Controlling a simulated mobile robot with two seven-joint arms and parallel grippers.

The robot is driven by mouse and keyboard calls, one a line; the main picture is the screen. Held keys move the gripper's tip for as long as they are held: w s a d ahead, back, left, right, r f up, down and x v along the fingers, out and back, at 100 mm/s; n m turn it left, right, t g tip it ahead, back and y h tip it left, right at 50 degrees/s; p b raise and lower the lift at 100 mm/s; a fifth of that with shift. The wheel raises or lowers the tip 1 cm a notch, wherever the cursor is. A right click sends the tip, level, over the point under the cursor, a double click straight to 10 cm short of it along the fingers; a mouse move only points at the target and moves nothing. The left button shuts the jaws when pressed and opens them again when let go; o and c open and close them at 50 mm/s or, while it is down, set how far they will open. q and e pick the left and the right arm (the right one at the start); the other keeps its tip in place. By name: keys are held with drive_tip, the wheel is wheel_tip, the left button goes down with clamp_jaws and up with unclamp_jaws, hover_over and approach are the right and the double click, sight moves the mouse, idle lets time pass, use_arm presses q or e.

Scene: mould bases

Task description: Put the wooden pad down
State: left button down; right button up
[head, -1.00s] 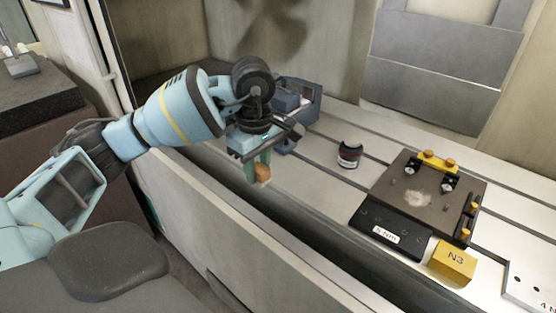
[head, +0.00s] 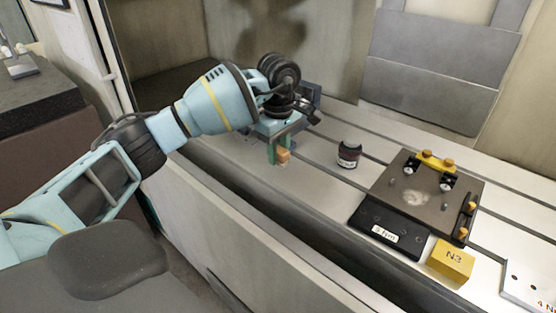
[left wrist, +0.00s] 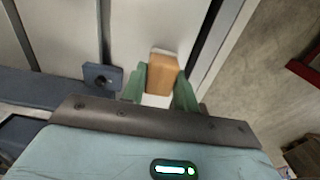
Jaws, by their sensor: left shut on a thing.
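The wooden pad (head: 284,156) is a small orange-brown block. My left gripper (head: 278,153) is shut on it, with green fingers on either side, over the slotted machine table (head: 318,178) near its front edge. In the left wrist view the pad (left wrist: 162,75) sits between the two green fingertips of my left gripper (left wrist: 160,90), with pale table surface around it. I cannot tell whether the pad touches the table. My right gripper is not in view.
A blue-grey vise (head: 312,92) stands behind my left gripper. A dark jar (head: 349,155) stands to the right. Further right are a dark plate with clamps (head: 415,200), a black block (head: 388,228) and a yellow N3 block (head: 452,260). Bare table lies between pad and jar.

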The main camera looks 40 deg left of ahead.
use_arm(q)
wheel_tip(320, 180, down, 3)
drive_tip(key=shift+f, duration=0.1)
drive_tip(key=shift+s, duration=0.1)
drive_tip(key=shift+f, duration=0.15)
drive_tip(key=c, duration=1.1)
unclamp_jaws()
drive_tip(key=shift+o, duration=0.2)
